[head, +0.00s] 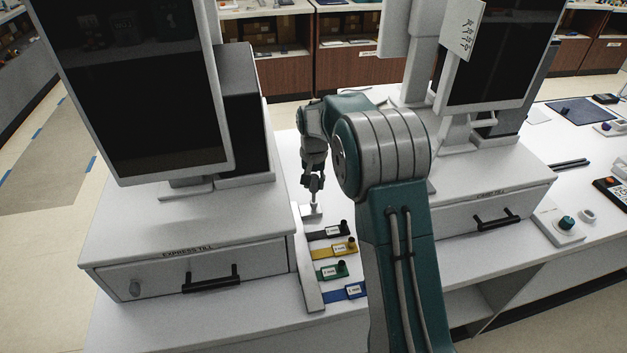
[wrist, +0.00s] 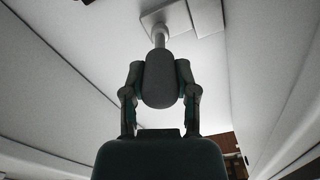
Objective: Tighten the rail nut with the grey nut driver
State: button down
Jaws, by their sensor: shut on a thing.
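My gripper (head: 314,182) is in the gap between the two tills in the head view. It is shut on the grey nut driver (wrist: 160,80), whose thick handle sits between the two fingers in the wrist view. The driver's pale shaft (wrist: 159,36) runs from the handle to a light grey block (wrist: 188,16). In the head view the driver points down at a small grey plate (head: 309,212) on the counter. The rail nut cannot be made out; the driver's end may hide it, and I cannot tell whether they touch.
Black (head: 328,231), yellow (head: 334,250), green (head: 331,271) and blue (head: 343,292) labelled strips lie beside a pale rail (head: 307,275). The express till (head: 190,255) stands close on the left, another till (head: 480,205) on the right. My arm hides part of the counter.

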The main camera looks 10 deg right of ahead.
jog(key=shift+f, duration=0.45)
dwell(0.3)
